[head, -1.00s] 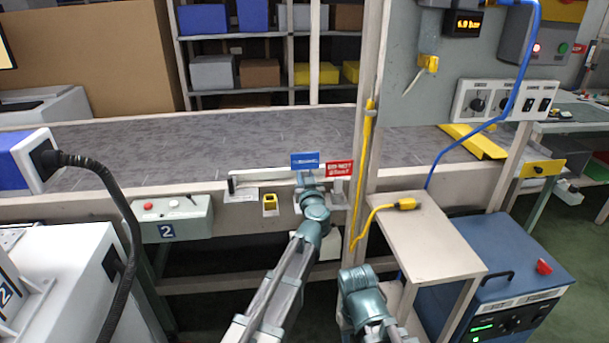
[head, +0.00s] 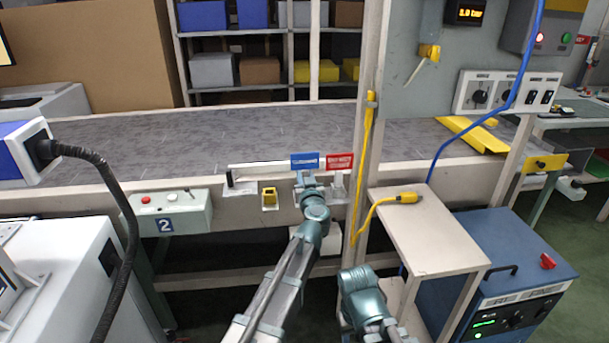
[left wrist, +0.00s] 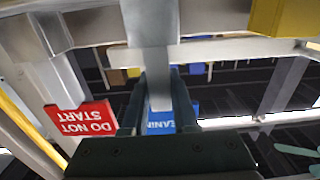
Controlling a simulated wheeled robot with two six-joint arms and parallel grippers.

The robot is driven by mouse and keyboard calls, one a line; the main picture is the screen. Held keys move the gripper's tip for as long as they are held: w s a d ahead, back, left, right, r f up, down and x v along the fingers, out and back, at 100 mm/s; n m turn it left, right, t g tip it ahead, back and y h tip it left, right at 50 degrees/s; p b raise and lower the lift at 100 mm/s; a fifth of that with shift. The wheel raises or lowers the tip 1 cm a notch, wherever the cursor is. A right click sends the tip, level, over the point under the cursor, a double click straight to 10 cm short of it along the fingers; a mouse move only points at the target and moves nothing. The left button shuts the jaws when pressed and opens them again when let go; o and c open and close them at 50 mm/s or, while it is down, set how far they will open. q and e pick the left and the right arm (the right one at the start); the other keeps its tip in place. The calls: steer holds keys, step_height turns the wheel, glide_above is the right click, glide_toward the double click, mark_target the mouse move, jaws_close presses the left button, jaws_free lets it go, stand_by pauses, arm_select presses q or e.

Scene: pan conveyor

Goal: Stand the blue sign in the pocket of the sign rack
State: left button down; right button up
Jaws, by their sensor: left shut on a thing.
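The blue sign (head: 305,160) is upright in my left gripper (head: 307,181), at the front edge of the conveyor. In the left wrist view the blue sign (left wrist: 160,122) shows upside down behind the fingers (left wrist: 157,95), which are shut on its grey stem. To its right in the head view stands a red DO NOT START sign (head: 339,162), about level with it and close beside it. The red sign also shows in the left wrist view (left wrist: 83,124). The rack's pocket is largely hidden behind my gripper; I cannot tell whether the stem is inside it.
The grey conveyor belt (head: 200,145) lies behind the signs. A yellow part (head: 269,198) and a control box (head: 167,213) are on the front rail to the left. A post (head: 372,120), a yellow cable and a small side table (head: 430,235) stand on the right.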

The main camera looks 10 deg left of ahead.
arm_select(q)
steer(key=shift+f+b, duration=0.5)
steer(key=shift+f, duration=0.1)
steer(key=c, duration=0.6)
jaws_free()
steer(key=shift+r, duration=0.1)
steer(key=v, duration=1.4)
steer(key=shift+w, duration=0.15)
